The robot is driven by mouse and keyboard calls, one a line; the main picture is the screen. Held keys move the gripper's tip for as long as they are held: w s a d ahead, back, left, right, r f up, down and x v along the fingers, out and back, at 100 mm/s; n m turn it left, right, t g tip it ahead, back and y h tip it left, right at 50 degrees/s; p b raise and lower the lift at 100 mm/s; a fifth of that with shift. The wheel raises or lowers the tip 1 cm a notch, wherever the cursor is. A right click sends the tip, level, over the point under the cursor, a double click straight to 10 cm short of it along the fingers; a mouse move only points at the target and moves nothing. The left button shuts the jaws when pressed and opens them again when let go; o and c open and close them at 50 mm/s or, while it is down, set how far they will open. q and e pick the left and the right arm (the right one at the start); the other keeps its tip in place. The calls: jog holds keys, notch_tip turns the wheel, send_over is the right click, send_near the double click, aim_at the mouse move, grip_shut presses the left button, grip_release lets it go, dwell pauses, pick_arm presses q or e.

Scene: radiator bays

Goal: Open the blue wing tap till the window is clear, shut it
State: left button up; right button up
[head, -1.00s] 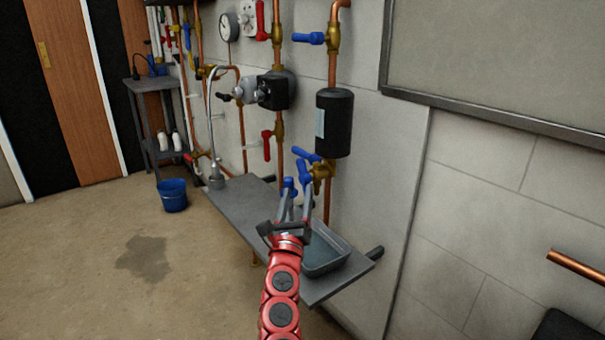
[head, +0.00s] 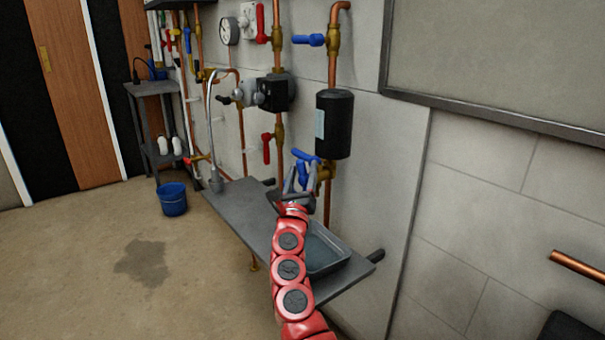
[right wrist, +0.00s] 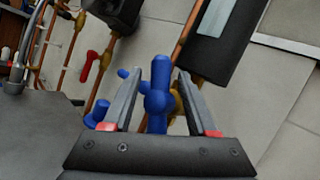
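The blue wing tap (head: 301,172) is on a brass fitting below a black cylinder (head: 334,135) on the wall. A pale window strip (head: 320,123) is on the cylinder; it also shows in the right wrist view (right wrist: 217,17). What it holds is too small to read. My right gripper (head: 299,180) is at the tap, fingers apart. In the right wrist view the blue tap (right wrist: 158,92) stands between the open fingers (right wrist: 157,100), with a gap visible on each side. My left gripper is out of view.
A grey shelf (head: 240,212) with a grey tray (head: 337,262) lies below the tap. Another blue lever (head: 308,40) is higher on the pipe. A red lever (head: 266,148) and copper pipes are left. A blue bucket (head: 173,200) stands on the floor, near a wet patch.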

grip_shut()
jog(key=shift+p, duration=0.35)
dwell(0.3)
